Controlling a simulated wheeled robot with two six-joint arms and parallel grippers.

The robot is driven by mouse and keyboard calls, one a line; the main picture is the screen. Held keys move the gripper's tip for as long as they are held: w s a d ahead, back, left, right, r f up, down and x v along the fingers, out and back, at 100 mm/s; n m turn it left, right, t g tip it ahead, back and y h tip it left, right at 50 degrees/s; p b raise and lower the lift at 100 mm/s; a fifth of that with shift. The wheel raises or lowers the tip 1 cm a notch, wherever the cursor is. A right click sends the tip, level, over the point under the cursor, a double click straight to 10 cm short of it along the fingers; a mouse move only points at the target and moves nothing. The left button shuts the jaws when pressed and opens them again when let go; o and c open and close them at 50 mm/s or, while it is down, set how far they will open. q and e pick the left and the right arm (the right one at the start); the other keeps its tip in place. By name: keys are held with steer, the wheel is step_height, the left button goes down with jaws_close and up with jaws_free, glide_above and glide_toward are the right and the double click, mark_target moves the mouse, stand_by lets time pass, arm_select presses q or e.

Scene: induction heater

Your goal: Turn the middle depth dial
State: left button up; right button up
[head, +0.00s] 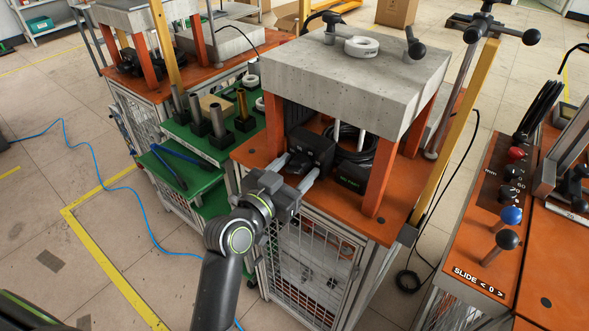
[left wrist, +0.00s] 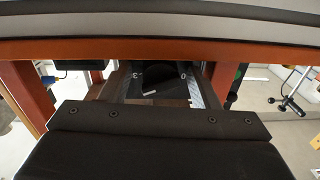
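A black box (head: 314,146) stands on the orange tabletop under the concrete slab of the middle machine. The left wrist view shows a round black dial (left wrist: 155,76) with a white pointer line and the marks "3" and "0" on a dark face. My left gripper (head: 298,167) reaches in under the slab at the front of this box. Its two fingers are apart, one on each side of the dial in the wrist view. I cannot tell whether they touch the dial. My right gripper is not in view.
The concrete slab (head: 350,80) sits close above my left gripper, on orange posts (head: 380,175). A green shelf (head: 215,145) with several metal cylinders is to the left. A panel with coloured knobs (head: 510,215) stands at the right. Coiled black cable lies behind the box.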

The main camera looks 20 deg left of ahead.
arm_select(q)
steer(key=c, duration=0.9)
steer(key=shift+o, duration=0.2)
steer(key=shift+r+n+p, duration=0.1)
steer(key=shift+n+p, duration=0.5)
steer(key=shift+p, duration=0.15)
steer(key=shift+n+p, duration=0.3)
steer(key=shift+p, duration=0.05)
steer(key=shift+n+p, duration=0.35)
steer(key=shift+n, duration=0.05)
steer(key=n+p, duration=0.2)
steer(key=n, duration=0.1)
steer(key=shift+p, duration=0.35)
steer(key=shift+n+p, duration=0.9)
steer(key=shift+n, duration=0.5)
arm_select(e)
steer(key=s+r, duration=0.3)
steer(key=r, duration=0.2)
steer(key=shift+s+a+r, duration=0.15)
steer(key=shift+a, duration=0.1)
